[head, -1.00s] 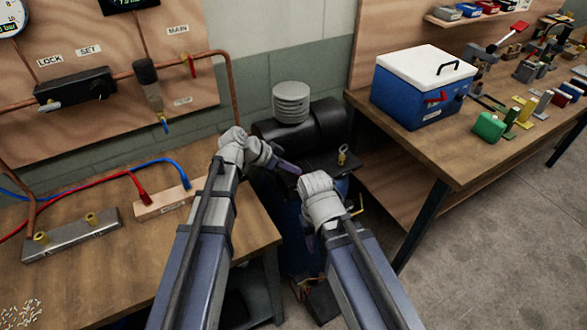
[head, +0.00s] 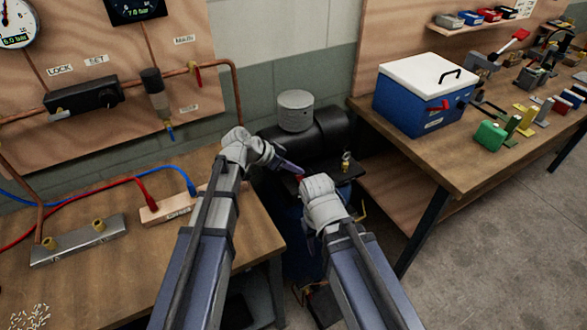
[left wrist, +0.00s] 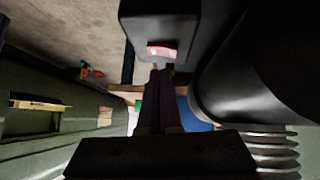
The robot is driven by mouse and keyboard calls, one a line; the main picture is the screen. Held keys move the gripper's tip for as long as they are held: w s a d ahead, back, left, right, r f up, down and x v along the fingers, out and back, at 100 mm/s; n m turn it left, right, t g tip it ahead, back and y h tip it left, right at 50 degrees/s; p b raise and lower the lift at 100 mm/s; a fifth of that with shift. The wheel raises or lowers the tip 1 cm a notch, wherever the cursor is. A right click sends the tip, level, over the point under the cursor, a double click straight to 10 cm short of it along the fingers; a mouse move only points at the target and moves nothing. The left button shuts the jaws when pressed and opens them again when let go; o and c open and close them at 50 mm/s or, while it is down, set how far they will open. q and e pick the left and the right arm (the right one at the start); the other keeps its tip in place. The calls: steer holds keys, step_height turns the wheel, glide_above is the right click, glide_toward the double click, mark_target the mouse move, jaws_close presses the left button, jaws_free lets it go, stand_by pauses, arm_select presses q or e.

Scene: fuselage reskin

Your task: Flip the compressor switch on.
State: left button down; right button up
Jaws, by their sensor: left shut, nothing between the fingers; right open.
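The compressor (head: 322,136) is a black tank with a ribbed grey cylinder on top, standing between the two benches. Its black switch box shows in the left wrist view (left wrist: 160,22), with a small red and white switch (left wrist: 161,50) on its face. My left gripper (head: 297,169) is shut and empty. In the left wrist view its fingertips (left wrist: 161,70) are just short of the switch; I cannot tell whether they touch.
The left bench (head: 110,270) holds a metal block, a wooden block and red and blue hoses. A blue cooler (head: 420,98) with a white lid stands on the right bench (head: 455,160). A brass fitting (head: 346,160) rises beside the tank. The floor at right is clear.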

mark_target(296, 182)
arm_select(q)
steer(key=r+p, duration=0.2)
steer(key=r, duration=0.1)
steer(key=shift+s+d+r, duration=0.15)
steer(key=shift+s, duration=0.05)
steer(key=s+p+v, duration=0.1)
steer(key=p+v, duration=0.5)
steer(key=v, duration=0.3)
steer(key=shift+s, duration=0.35)
steer(key=shift+f, duration=0.3)
steer(key=s+f+n+g+y, duration=0.2)
steer(key=s+f+n+y, duration=0.1)
steer(key=s, duration=0.5)
steer(key=s+f+n+g+y, duration=0.1)
steer(key=s+f+n+y, duration=0.2)
steer(key=s+y, duration=0.3)
steer(key=s+n, duration=0.1)
steer(key=s, duration=0.2)
steer(key=shift+n+g+y, duration=0.3)
steer(key=shift+g, duration=0.1)
